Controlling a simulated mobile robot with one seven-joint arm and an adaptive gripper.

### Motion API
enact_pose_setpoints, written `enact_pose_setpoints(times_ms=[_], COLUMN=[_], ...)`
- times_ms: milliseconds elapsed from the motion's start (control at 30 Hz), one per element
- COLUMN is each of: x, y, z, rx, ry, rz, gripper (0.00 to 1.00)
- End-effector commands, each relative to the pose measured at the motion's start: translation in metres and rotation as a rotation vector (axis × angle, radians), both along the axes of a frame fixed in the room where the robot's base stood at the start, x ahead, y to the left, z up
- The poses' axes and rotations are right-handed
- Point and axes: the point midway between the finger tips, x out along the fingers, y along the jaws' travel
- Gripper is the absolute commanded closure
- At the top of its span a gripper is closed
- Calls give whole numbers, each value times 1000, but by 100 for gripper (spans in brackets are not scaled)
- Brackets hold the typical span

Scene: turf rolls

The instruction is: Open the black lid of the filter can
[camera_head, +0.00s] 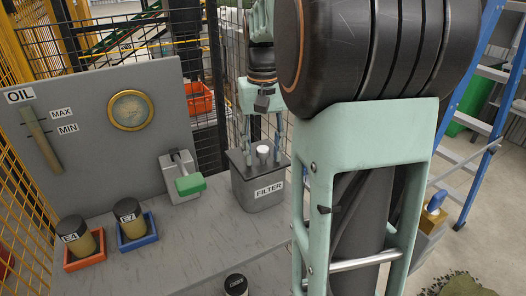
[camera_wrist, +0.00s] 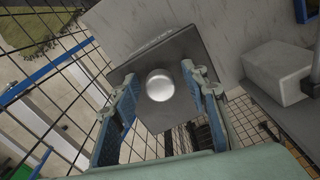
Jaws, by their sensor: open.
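The filter can (camera_head: 259,191) is a grey box labelled FILTER, standing on the grey bench. Its dark lid (camera_head: 241,163) lies on top and carries a pale round knob (camera_head: 263,151). In the wrist view the lid (camera_wrist: 150,115) is seen from above with the shiny knob (camera_wrist: 160,85) near its middle. My gripper (camera_head: 262,140) is above the can, pointing down. In the wrist view its two blue-padded fingers (camera_wrist: 160,88) are open, one on each side of the knob, with gaps between them and it.
A lever with a green handle (camera_head: 190,184) stands left of the can. Jars E4 (camera_head: 76,237) and E7 (camera_head: 129,218) sit in red and blue trays. An OIL panel (camera_head: 90,120) and wire mesh (camera_head: 150,40) stand behind. A dark-topped jar (camera_head: 236,284) is at the front.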

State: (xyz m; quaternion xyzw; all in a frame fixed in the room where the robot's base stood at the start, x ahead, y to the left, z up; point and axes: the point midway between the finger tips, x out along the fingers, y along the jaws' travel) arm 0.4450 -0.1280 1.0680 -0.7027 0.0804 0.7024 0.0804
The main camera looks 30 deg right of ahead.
Motion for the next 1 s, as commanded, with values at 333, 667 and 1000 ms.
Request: enact_pose_setpoints(times_ms=[333,667,1000], x=[0,0,5], y=[0,0,0], z=[0,0,10], rx=[0,0,-2], ry=[0,0,55], rz=[0,0,1], gripper=[90,100,100])
